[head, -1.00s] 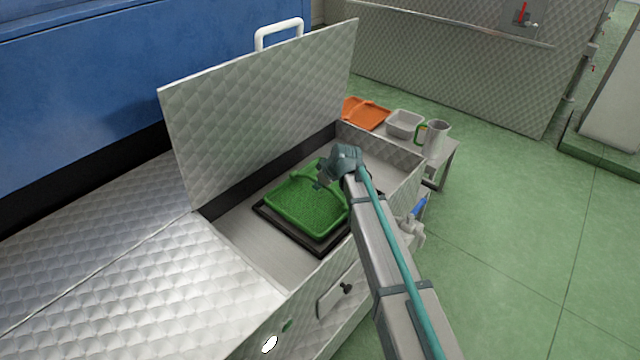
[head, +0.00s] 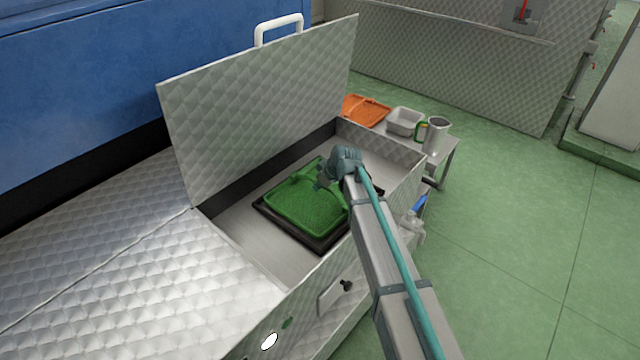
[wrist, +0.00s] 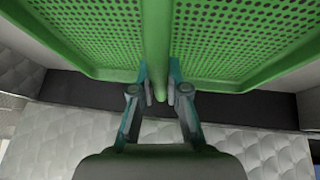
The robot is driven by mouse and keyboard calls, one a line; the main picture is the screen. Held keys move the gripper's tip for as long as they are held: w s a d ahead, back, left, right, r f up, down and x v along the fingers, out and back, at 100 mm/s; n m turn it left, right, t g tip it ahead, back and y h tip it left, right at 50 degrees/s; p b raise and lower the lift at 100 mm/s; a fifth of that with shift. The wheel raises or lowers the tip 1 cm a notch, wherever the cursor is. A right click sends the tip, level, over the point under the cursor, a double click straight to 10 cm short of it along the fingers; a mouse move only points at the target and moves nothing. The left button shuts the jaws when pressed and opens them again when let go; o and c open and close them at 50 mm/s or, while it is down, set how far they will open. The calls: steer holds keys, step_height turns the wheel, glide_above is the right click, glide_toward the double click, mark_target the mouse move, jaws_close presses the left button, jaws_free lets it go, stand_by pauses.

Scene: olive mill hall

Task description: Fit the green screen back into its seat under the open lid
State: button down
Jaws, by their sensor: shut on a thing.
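The green screen (head: 308,208) is a perforated tray with a raised rim and a bar across its middle. In the head view it lies inside the black-framed seat (head: 268,216) in the metal box below the open lid (head: 265,115). It looks level and within the frame, but I cannot tell if it touches all round. My gripper (head: 322,184) is over the screen, its fingertips partly hidden by my arm. In the wrist view my gripper (wrist: 160,92) is shut on the screen's bar (wrist: 157,45). The right part of the seat is hidden behind my arm.
The box's front wall (head: 305,288) and right wall (head: 385,150) stand around the seat. Beyond the right side, a small table (head: 446,152) holds an orange tray (head: 364,109), a grey tub (head: 404,122) and a metal jug (head: 436,135). A spray bottle (head: 413,222) hangs low there.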

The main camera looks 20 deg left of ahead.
steer(key=shift+f, duration=0.65)
steer(key=c, duration=1.1)
jaws_free()
steer(key=v, duration=1.2)
